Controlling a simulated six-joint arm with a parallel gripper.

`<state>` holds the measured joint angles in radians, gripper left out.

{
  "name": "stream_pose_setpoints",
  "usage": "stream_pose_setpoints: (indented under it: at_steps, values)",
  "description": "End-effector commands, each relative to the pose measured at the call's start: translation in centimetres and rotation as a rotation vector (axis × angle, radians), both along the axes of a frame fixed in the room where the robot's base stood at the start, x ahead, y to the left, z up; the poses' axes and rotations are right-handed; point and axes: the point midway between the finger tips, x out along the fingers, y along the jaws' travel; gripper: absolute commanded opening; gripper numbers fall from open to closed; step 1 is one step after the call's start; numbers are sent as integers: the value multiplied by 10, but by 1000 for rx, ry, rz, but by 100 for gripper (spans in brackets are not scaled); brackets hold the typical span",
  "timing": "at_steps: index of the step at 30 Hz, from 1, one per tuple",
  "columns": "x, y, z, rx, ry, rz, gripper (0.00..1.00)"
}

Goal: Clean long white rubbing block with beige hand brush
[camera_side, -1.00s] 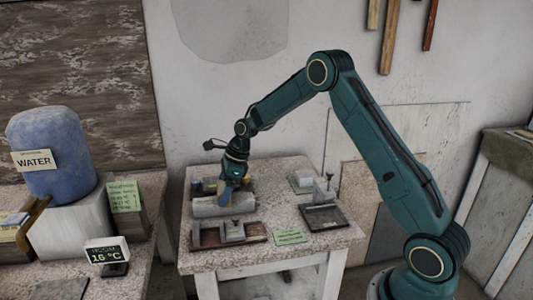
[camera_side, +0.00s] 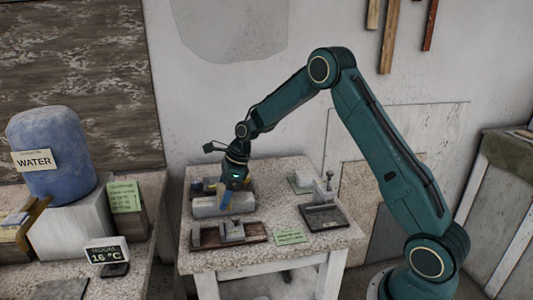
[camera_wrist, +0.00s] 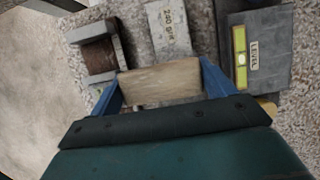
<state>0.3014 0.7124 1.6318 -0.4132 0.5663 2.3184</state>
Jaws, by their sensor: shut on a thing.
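My gripper (camera_wrist: 161,88) is shut on the beige hand brush (camera_wrist: 160,80), which spans between its two blue fingers in the wrist view. A pale block (camera_wrist: 168,28) with "240" lettering, which looks like the long white rubbing block, lies just beyond the brush. Its near end is hidden behind the brush. I cannot tell whether brush and block touch. In the side view my gripper (camera_side: 227,198) points down at the left part of the table, by a long pale block (camera_side: 208,208). The brush cannot be made out clearly there.
A grey block with a yellow level (camera_wrist: 241,55) lies right of the pale block; a grey-and-brown piece (camera_wrist: 96,54) lies left. On the table (camera_side: 275,256), a brown tray (camera_side: 256,235) stands in front, a dark tray (camera_side: 322,218) and green note (camera_side: 291,237) to the right.

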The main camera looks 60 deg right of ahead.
Motion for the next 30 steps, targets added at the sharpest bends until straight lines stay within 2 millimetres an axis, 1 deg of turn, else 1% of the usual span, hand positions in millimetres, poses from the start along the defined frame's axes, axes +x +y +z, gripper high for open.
stream_pose_setpoints:
  at_steps: [5,15,26,30]
  values:
    - [2,-3,0,0,1,-1,63]
    - [14,-14,1,0,1,-2,63]
    - [17,-17,1,0,0,-1,63]
    - [21,-21,1,0,0,-1,63]
